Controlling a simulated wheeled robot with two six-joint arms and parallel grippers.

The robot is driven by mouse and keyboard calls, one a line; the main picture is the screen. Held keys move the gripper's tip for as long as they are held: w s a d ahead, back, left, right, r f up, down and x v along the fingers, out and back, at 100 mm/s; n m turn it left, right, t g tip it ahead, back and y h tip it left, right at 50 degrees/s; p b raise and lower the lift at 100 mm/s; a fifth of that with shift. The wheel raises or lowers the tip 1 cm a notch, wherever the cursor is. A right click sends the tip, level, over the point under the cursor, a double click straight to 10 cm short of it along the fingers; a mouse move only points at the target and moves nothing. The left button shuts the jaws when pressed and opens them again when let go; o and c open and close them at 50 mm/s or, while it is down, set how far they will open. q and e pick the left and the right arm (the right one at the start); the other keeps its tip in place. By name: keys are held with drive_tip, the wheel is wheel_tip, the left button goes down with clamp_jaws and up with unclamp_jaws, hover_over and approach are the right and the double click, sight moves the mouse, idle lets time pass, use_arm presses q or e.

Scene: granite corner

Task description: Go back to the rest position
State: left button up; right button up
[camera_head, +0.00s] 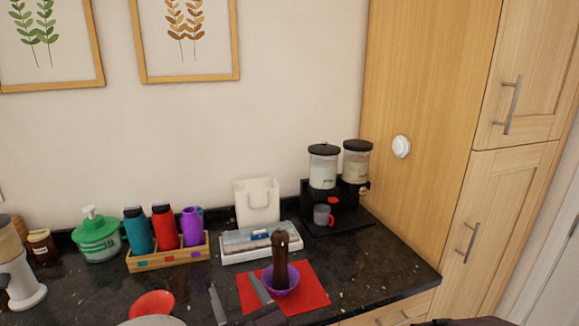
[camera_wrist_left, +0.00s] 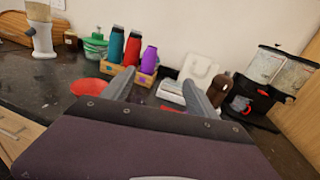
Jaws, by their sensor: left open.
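My left gripper (camera_head: 237,294) is at the bottom of the head view, low in the picture and overlapping the left edge of the red mat (camera_head: 314,284). Its two grey fingers are apart with nothing between them. In the left wrist view the same open gripper (camera_wrist_left: 157,90) points toward the back of the counter. My right gripper does not show.
Behind are a wooden caddy (camera_head: 168,260) with bottles, a white tray (camera_head: 238,256), a green-lidded container (camera_head: 96,238) and a black dispenser (camera_head: 336,217) with a cup (camera_head: 323,215). A tall cabinet (camera_head: 425,120) bounds the right.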

use_arm(q)
drive_tip(key=s+a+f+n+g+y, duration=0.1)
drive_tip(key=s+a+n+g+y, duration=0.15)
drive_tip(key=a, duration=0.45)
drive_tip(key=s+a+f+n+g+y, duration=0.1)
drive_tip(key=s+a+n+g+y, duration=0.1)
drive_tip(key=a+n+g, duration=0.35)
drive_tip(key=s+a+f+n+g+h+p, duration=0.1)
drive_tip(key=s+a+f+n+g+h, duration=0.1)
drive_tip(key=s+a+f+n+g, duration=0.55)
drive_tip(key=s+d+f+n+g+h, duration=0.3)
drive_tip(key=s+d+f+n+h, duration=0.1)
drive_tip(key=s+f+n+h, duration=0.4)
drive_tip(key=w+d+f+n+t+h, duration=0.1)
drive_tip(key=w+d+n+t+h, duration=0.2)
drive_tip(key=w+d+n, duration=0.3)
drive_tip(key=d+t, duration=0.1)
drive_tip(key=d, duration=0.2)
drive_tip(key=shift+w+d+p, duration=0.15)
drive_tip(key=shift+w+p, duration=0.05)
drive_tip(key=shift+p, duration=0.1)
drive_tip(key=shift+s+n+h, duration=0.1)
drive_tip(key=shift+n+h, duration=0.15)
